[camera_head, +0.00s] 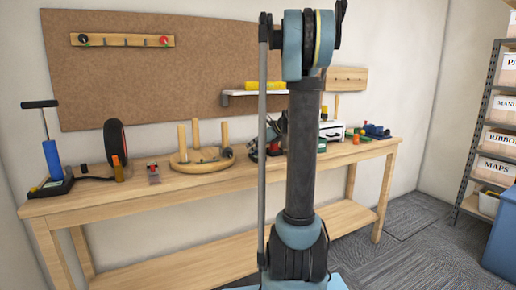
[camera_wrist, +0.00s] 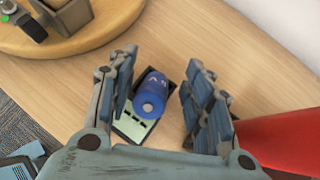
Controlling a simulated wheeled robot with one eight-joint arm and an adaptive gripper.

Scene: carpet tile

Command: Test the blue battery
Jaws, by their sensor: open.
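The blue battery (camera_wrist: 152,93) is a short blue cylinder in the middle of the wrist view, one round end facing the camera. It lies over a small dark device with a pale panel (camera_wrist: 131,128), apparently the tester. I cannot tell whether the battery sits in a slot or rests on top. My gripper (camera_wrist: 160,62) is open, with one finger on each side of the battery. Gaps show between the fingers and the battery. In the head view the battery cannot be made out, and my arm's column hides part of the bench.
A round wooden stand with pegs (camera_head: 188,163) is left of the column on the bench (camera_head: 100,205); its edge shows upper left in the wrist view. A large red object (camera_wrist: 280,140) is close to the right finger. A white box (camera_head: 331,131) and blue tool (camera_head: 376,131) stand right.

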